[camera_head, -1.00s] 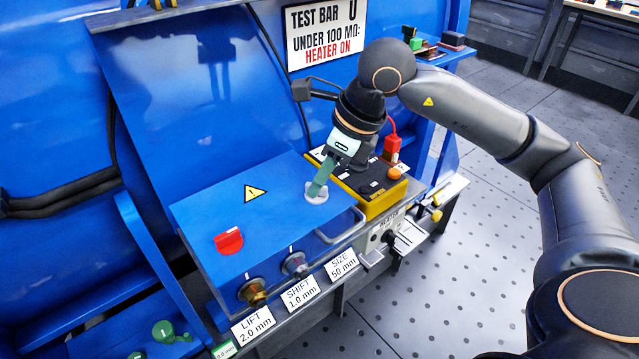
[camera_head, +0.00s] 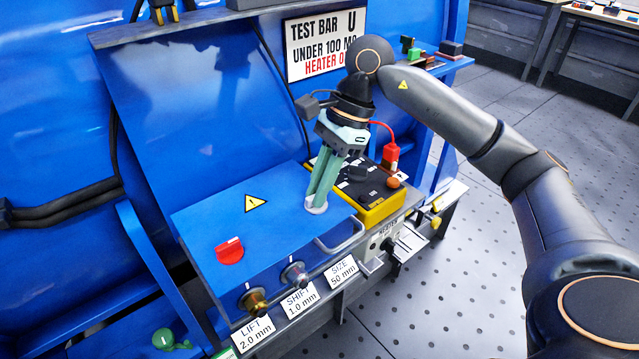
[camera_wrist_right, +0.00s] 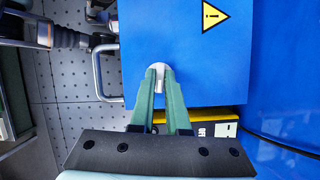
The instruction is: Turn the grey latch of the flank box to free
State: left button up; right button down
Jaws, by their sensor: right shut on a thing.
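The blue flank box (camera_head: 235,215) has a sloping top with a yellow warning triangle and a red latch (camera_head: 230,251) near its left end. The grey latch (camera_head: 317,209) sits near the right end of the top, close to the front edge. My right gripper (camera_head: 318,198) reaches down from above with its green fingers shut on the grey latch. In the right wrist view, the latch's pale grey bar (camera_wrist_right: 158,71) lies between the fingertips, which hide part of it. The latch's exact angle is hard to tell. My left gripper is not in view.
A yellow tester (camera_head: 375,207) with a red plug stands right of the box. A bar handle (camera_head: 342,239) projects from the box front. Below are the LIFT knob (camera_head: 255,301) and SHIFT knob (camera_head: 295,273). A sign (camera_head: 325,45) hangs behind.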

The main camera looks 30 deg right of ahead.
jog(key=shift+n+g, duration=0.3)
jog(key=shift+n, duration=0.3)
jog(key=c, duration=0.9)
grip_release()
jog(key=p+v, duration=0.3)
jog(key=v, duration=0.9)
jog(key=shift+r, duration=0.3)
